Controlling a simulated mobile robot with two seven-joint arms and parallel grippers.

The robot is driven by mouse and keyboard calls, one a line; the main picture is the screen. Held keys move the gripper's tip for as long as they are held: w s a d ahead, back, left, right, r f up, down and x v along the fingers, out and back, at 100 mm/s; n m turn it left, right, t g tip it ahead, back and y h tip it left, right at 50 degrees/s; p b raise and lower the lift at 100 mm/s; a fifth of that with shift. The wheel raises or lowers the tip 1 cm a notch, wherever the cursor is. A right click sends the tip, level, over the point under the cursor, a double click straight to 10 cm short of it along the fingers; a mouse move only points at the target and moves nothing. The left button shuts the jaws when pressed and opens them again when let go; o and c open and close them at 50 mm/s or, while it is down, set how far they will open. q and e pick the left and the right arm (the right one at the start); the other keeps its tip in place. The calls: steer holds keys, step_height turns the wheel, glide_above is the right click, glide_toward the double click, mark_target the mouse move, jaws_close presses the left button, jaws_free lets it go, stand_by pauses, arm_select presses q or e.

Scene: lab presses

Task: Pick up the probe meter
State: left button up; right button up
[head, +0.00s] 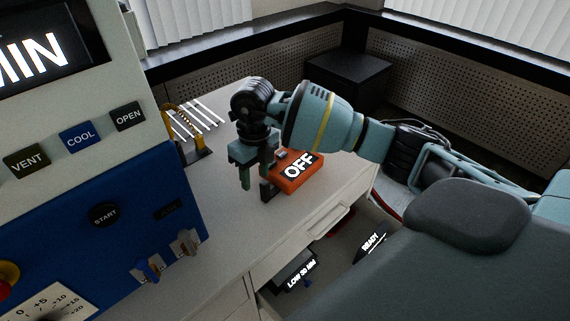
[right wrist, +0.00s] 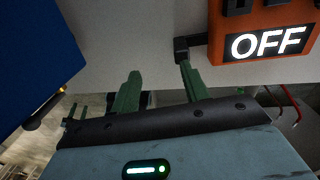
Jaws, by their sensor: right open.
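An orange box-shaped meter (head: 312,181) with a lit OFF display, which looks like the probe meter, lies on the white bench top. It also shows in the right wrist view (right wrist: 222,52), at the upper right, with a dark block sticking out at its left end. My right gripper (head: 257,181) is open with nothing between its fingers, at the left end of the meter. In the right wrist view the gripper (right wrist: 158,85) has its right finger close to the dark block; I cannot tell whether they touch. My left gripper is not in view.
A blue and grey press (head: 130,225) with labelled buttons stands at the left. A rack with a yellow loop (head: 180,125) stands behind the gripper. Below the bench edge, an open drawer (head: 345,275) holds devices with READY and LOW displays. The bench front left is clear.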

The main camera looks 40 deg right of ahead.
mark_target(263, 182)
steer(key=shift+w+d+r+h, duration=0.2)
steer(key=shift+w+d+r, duration=0.1)
steer(key=shift+d, duration=0.2)
steer(key=shift+w+d+r+h, duration=0.2)
steer(key=shift+d+r, duration=0.1)
steer(key=shift+d, duration=0.2)
steer(key=shift+s+f, duration=0.1)
steer(key=shift+f, duration=1.1)
steer(key=shift+d+f, duration=0.15)
steer(key=shift+f, duration=1.2)
steer(key=shift+d+f, duration=0.15)
steer(key=shift+f, duration=1.2)
jaws_close()
steer(key=shift+r, duration=0.1)
